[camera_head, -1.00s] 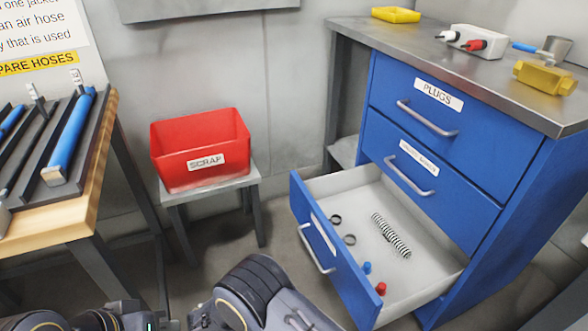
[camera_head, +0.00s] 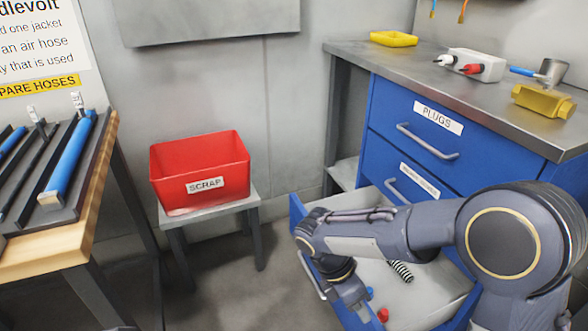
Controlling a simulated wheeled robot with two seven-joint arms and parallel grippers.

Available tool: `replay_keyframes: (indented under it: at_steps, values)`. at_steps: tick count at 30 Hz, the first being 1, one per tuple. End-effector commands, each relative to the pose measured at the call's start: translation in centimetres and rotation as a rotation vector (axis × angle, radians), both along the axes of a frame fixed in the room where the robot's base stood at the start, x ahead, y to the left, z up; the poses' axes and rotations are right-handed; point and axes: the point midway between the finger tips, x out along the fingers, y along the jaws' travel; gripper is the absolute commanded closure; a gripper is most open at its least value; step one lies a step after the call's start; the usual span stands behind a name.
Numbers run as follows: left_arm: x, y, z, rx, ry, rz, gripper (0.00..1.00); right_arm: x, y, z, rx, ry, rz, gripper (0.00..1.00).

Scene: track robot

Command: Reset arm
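My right arm reaches in from the right across the open bottom drawer (camera_head: 428,303) of the blue cabinet. In the drawer, part of a striped spring or hose (camera_head: 401,271), a red piece (camera_head: 383,314) and a blue piece (camera_head: 370,292) show beside the arm. The arm hides much of the drawer. My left gripper is not in view.
A red SCRAP bin (camera_head: 205,170) stands on a grey stool (camera_head: 215,214). A wooden bench (camera_head: 85,240) with blue hoses (camera_head: 70,155) is at left.

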Motion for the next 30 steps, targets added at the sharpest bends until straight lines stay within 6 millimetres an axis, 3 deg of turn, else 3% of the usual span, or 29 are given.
replay_keyframes:
  at_steps: [1,6,15,21,29,30]
  values:
    - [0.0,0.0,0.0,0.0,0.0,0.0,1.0,-0.9,-1.5,1.3,0.062,-0.055,-0.132,0.75]
    - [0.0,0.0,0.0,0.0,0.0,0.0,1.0,-4.4,-4.7,4.3,0.248,-0.222,-0.595,0.75]
    - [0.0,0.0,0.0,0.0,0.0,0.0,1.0,-10.5,-7.3,7.6,0.539,-0.441,-1.399,0.75]
    - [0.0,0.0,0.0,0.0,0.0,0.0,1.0,-12.7,-7.5,8.3,0.672,-0.508,-1.75,0.75]
    - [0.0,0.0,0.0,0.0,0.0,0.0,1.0,-14.3,-7.5,8.6,0.817,-0.556,-2.089,0.75]
    - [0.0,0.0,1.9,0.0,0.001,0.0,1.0,-14.2,-7.5,10.6,0.811,-0.551,-2.081,0.75]
